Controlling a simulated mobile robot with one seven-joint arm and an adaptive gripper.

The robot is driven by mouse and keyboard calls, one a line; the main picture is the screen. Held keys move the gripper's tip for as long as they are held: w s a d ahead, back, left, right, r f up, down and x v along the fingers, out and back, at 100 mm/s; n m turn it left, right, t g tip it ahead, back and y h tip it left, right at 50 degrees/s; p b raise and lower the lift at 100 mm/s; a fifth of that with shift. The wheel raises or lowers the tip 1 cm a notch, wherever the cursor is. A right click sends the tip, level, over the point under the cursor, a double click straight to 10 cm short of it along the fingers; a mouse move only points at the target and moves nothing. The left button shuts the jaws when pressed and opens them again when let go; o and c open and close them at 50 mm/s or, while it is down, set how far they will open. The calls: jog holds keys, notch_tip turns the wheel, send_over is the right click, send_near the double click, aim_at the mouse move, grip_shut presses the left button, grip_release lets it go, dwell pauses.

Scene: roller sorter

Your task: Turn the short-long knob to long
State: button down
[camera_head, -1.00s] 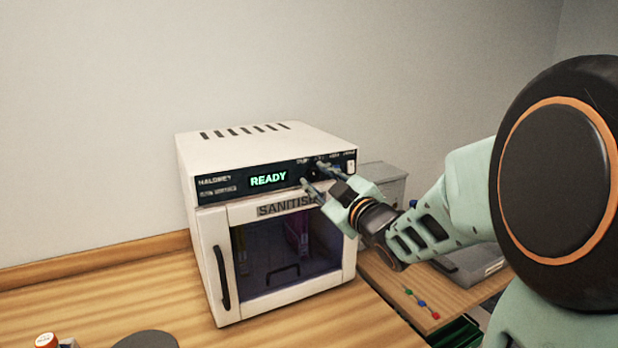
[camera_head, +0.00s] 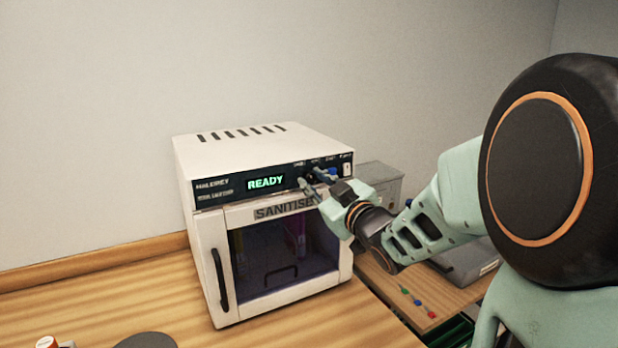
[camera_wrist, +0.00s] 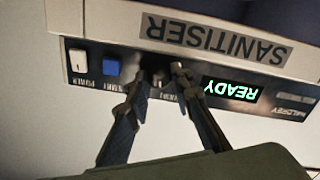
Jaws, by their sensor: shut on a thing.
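The white sanitiser (camera_head: 255,165) stands on the wooden counter, and its display (camera_head: 266,183) reads READY. Its black knob (camera_wrist: 158,74) sits on the dark panel between the display and the blue button, and is partly hidden by my fingers. My gripper (camera_head: 308,180) is at the panel, with its fingertips on either side of the knob and shut on it. In the wrist view, which is upside down, the two fingers (camera_wrist: 155,82) close around the knob. The knob's pointer and the setting it shows cannot be made out.
A blue button (camera_wrist: 111,67) and a white power switch (camera_wrist: 78,60) sit beside the knob. The sanitiser's door is shut, with a black handle (camera_head: 220,280) at its left. A grey box (camera_head: 381,185) stands behind my arm. Small coloured pieces (camera_head: 417,301) lie on the lower wooden surface.

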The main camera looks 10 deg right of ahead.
jog(key=m+p, duration=0.1)
jog(key=m, duration=0.1)
jog(key=m+p, duration=0.1)
jog(key=m, duration=0.1)
jog(key=shift+r+m, duration=0.2)
jog(key=shift+m, duration=0.1)
jog(key=shift+f+m+p, duration=0.1)
jog(key=shift+m+p, duration=1.3)
jog(key=shift+m, duration=0.8)
jog(key=c, duration=2)
grip_release()
jog(key=shift+w, duration=0.1)
jog(key=shift+o, duration=0.2)
jog(key=shift+g, duration=0.3)
jog(key=v, duration=0.7)
jog(key=shift+s, duration=0.3)
